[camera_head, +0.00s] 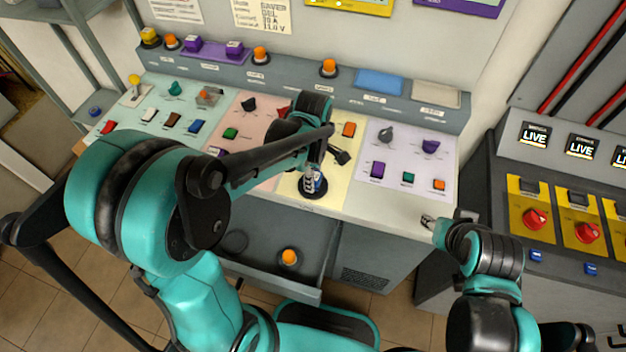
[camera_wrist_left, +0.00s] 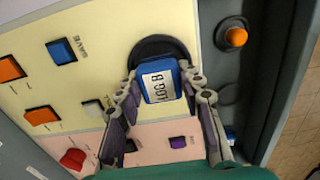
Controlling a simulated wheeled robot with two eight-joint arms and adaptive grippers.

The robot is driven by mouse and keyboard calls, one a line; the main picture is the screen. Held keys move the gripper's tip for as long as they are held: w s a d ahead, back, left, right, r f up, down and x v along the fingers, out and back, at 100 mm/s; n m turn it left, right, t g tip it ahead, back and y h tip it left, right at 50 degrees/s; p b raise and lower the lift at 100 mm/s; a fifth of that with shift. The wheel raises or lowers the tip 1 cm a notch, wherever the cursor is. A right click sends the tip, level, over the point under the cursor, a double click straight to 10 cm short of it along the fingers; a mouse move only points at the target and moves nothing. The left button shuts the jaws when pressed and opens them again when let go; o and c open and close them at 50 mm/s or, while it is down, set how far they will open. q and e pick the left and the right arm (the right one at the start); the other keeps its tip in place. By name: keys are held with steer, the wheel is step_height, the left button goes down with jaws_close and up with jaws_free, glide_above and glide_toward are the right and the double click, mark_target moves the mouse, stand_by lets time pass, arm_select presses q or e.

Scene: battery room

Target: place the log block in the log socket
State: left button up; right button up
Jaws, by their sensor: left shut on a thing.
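A blue block (camera_wrist_left: 161,80) with a white label reading something like "LOG B" sits between the two fingers of my left gripper (camera_wrist_left: 163,88) in the left wrist view. The gripper is shut on it. A round black socket (camera_wrist_left: 150,46) lies behind the block on the cream panel, partly hidden by it. In the head view the left gripper (camera_head: 313,180) points down at the black socket (camera_head: 314,194) near the console's front edge, with a bit of the blue block (camera_head: 321,184) showing. I cannot tell whether the block is seated. My right gripper (camera_head: 430,221) is by the console's right front corner, its fingers too small to judge.
An open drawer (camera_head: 262,270) below the console holds an orange-topped knob (camera_head: 289,257). Coloured buttons and knobs cover the panels around the socket, including an orange button (camera_head: 348,129) and a purple one (camera_head: 377,169). A cabinet with red rotary switches (camera_head: 536,218) stands at right.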

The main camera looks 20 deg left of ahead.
arm_select(q)
steer(key=shift+f, duration=0.5)
steer(key=shift+f, duration=0.15)
steer(key=o, duration=1.2)
steer(key=shift+c, duration=0.2)
